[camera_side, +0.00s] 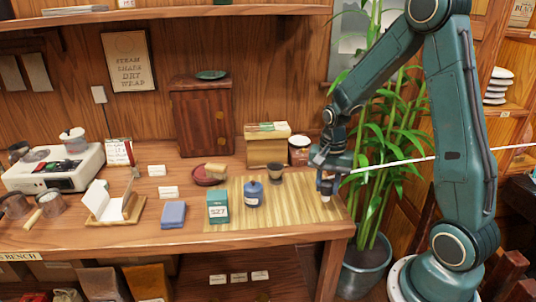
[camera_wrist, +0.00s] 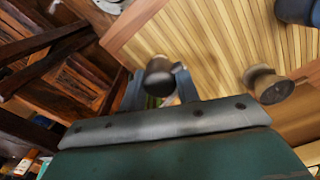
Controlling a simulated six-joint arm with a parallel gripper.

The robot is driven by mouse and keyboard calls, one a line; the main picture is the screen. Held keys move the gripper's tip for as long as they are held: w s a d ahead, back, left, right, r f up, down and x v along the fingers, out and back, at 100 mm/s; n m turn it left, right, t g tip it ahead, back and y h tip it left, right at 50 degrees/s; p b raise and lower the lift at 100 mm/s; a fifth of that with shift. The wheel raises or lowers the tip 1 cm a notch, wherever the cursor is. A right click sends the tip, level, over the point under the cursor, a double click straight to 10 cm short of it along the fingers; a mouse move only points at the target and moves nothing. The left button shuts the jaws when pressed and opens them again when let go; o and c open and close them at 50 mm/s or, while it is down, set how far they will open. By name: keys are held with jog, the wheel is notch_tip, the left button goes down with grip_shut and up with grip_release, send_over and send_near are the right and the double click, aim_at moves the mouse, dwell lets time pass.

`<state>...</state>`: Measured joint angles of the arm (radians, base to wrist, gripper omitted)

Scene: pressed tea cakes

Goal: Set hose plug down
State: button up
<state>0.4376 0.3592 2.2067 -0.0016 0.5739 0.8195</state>
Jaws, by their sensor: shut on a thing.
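My gripper (camera_side: 326,178) is above the right end of the slatted bamboo mat (camera_side: 305,212), pointing down. It is shut on a small dark cylindrical piece, which I take to be the hose plug (camera_wrist: 158,76). In the wrist view the plug sits between the two grey-blue fingers, its round end facing the camera. In the side view the plug's pale lower end shows just under the fingers, close to the mat. I cannot tell whether it touches the mat.
A teal box (camera_side: 218,207) stands further left. A pale thin line (camera_side: 400,161) runs rightward from near my gripper. A potted bamboo (camera_side: 385,170) stands beyond the table's right edge.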

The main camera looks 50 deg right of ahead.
aim_at(326, 194)
jog(key=shift+f, duration=1.9)
jog(key=shift+f, duration=0.15)
jog(key=o, duration=1)
jog(key=shift+c, duration=0.2)
notch_tip(326, 194, up, 12)
jog(key=shift+r, duration=0.2)
